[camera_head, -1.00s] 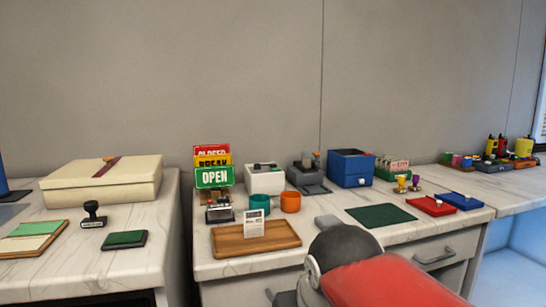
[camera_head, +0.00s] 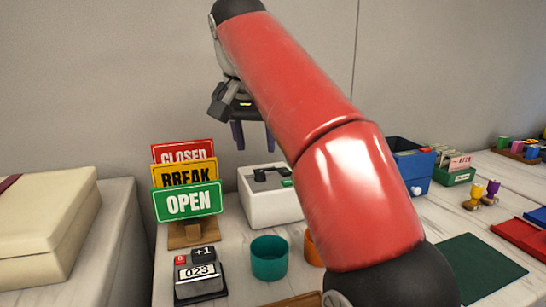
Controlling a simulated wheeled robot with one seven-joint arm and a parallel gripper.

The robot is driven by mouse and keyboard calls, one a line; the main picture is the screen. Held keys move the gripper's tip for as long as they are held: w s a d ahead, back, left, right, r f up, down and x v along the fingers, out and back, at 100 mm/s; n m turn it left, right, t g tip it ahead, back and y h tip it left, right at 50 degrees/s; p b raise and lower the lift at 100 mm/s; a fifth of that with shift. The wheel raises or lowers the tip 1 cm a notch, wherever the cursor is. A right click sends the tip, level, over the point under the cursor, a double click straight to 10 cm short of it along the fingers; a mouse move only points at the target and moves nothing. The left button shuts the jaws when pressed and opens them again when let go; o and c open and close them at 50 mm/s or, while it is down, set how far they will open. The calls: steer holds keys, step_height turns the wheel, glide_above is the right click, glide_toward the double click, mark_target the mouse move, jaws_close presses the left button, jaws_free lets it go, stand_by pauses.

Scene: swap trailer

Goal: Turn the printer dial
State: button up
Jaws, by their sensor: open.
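The printer appears to be the small white box (camera_head: 268,208) at the back of the counter, right of the signs. A dark part (camera_head: 268,175) on its top looks like the dial, with a small green patch beside it. My gripper (camera_head: 253,137) hangs above the printer with its two dark fingers pointing down, apart and empty. It looks clear of the dial, though the exact gap is hard to judge. My red arm hides the printer's right side.
The CLOSED, BREAK and OPEN signs (camera_head: 188,201) stand left of the printer. A counter showing 023 (camera_head: 200,278), a teal cup (camera_head: 269,259) and an orange cup (camera_head: 313,250) are in front. A blue box (camera_head: 411,168) is behind my arm, to the right.

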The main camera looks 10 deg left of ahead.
mark_target(260, 172)
steer(key=b+x, duration=0.3)
steer(key=x, duration=0.4)
steer(key=shift+f, duration=0.2)
jaws_close()
